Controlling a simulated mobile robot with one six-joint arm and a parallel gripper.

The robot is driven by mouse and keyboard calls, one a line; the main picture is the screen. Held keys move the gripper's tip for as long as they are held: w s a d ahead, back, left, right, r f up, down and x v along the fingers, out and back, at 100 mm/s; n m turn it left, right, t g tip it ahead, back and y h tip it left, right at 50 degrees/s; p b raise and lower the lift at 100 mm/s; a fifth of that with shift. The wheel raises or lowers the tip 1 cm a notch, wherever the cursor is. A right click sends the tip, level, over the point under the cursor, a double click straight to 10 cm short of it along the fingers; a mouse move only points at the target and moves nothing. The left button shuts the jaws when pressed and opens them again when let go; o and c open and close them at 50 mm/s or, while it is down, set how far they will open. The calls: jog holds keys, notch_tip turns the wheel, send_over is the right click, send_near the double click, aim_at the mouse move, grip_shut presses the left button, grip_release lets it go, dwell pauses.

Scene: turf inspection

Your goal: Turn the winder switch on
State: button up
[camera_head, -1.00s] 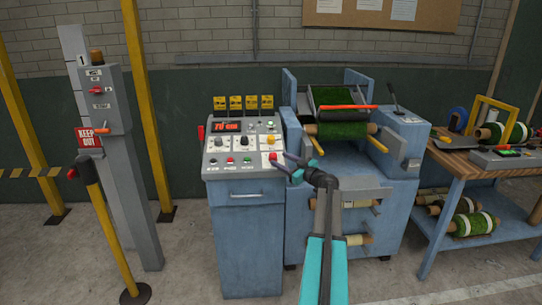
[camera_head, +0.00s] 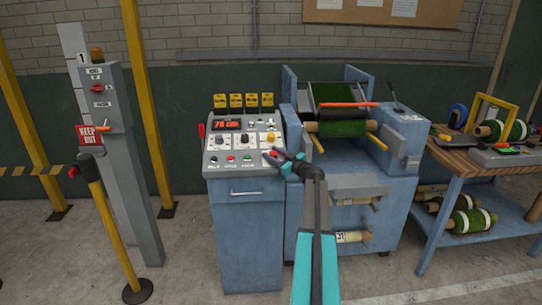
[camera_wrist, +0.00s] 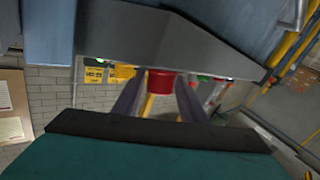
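The blue control console (camera_head: 247,190) stands in the middle of the head view, with a sloped grey panel (camera_head: 229,169) of knobs, buttons and a red display reading about "70 cm" (camera_head: 227,125). The panel labels are too small to tell which control is the winder switch. The winder (camera_head: 346,181), a blue machine with a green turf roll (camera_head: 342,129), stands to the right of the console. My gripper (camera_head: 270,157) is at the panel's lower right corner. In the wrist view its two fingers are apart, with a red button (camera_wrist: 160,82) showing between them; contact cannot be told.
Several yellow tags (camera_head: 236,101) stand along the console's top. A grey post with a switch box (camera_head: 107,98) and a yellow barrier post (camera_head: 111,235) are on the left. A wooden bench (camera_head: 455,160) with turf rolls is on the right. Open floor lies in front.

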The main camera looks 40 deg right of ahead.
jog(key=c, duration=0.7)
jog(key=shift+a+f, duration=0.1)
jog(key=shift+a, duration=0.25)
jog(key=shift+d, duration=0.2)
jog(key=shift+b, duration=0.45)
